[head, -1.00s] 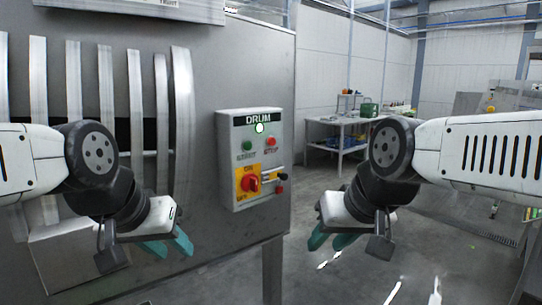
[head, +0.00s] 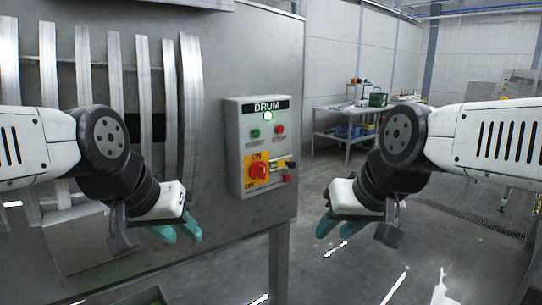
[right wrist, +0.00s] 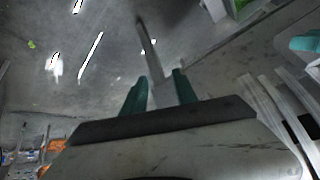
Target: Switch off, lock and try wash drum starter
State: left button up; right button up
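The grey drum starter box (head: 264,148) is on the steel machine side, labelled DRUM, with a lit lamp (head: 268,115) under the label. Below are a green button (head: 255,133) and a red button (head: 279,129). A red rotary switch (head: 258,171) sits on a yellow plate with ON above and OFF below; its exact angle is hard to read. Small dark and red items (head: 289,168) sit right of it. My left gripper (head: 178,234) is open and empty, below left of the box. My right gripper (head: 337,228) is open and empty, below right; its spread fingers show in the right wrist view (right wrist: 160,92).
The steel machine panel (head: 225,60) with curved metal bars (head: 190,110) fills the left. A machine leg (head: 279,262) stands below the box. A work table (head: 340,112) with a green item (head: 378,99) is at the back. The floor (head: 350,275) on the right is mostly clear.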

grip_shut()
dwell(1.5)
